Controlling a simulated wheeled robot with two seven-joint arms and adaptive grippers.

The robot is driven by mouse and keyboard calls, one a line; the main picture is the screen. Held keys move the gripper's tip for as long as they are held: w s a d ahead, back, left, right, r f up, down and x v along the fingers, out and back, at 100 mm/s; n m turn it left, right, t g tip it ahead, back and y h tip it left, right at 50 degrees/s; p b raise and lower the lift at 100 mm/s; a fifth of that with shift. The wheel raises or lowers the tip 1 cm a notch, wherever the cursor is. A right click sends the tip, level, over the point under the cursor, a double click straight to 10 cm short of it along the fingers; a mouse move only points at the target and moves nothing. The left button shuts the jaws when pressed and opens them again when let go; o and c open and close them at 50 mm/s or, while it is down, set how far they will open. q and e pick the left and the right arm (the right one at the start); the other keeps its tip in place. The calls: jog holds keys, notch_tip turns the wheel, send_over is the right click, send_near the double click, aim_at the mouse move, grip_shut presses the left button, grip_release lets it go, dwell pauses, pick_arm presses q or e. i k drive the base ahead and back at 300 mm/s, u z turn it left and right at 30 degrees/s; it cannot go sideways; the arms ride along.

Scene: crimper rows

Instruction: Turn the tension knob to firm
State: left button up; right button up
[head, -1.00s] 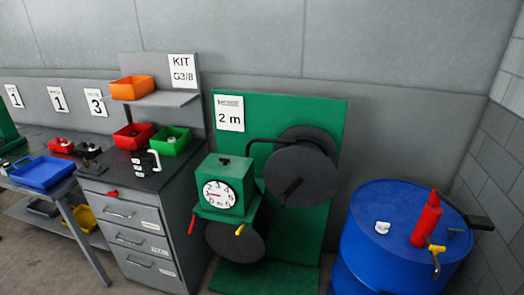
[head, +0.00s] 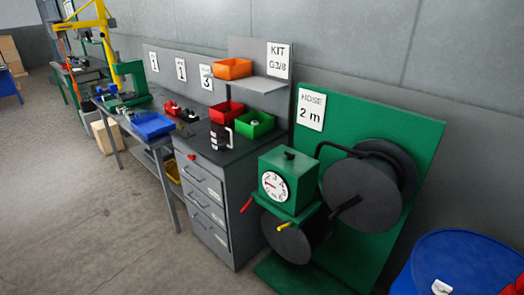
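No part is clearly marked as the tension knob, and no "firm" marking can be read. The green hose-reel stand (head: 408,120) holds a dark upper reel (head: 362,200) with a crank handle and a lower dark reel (head: 285,240). A green meter box (head: 303,178) with a round white dial (head: 274,187) sits between them. A small black knob (head: 290,154) is on top of the box. A red lever (head: 246,205) and a yellow lever (head: 284,227) stick out below it. Neither of my grippers is in view.
A grey drawer cabinet (head: 206,205) with red, green and orange bins stands left of the reel stand. A workbench with a blue tray (head: 153,126) and green tools extends further left. A blue drum (head: 458,262) stands at the lower right. The floor at left is clear.

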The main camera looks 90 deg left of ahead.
aim_at(290, 155)
jog(key=u, duration=2.1)
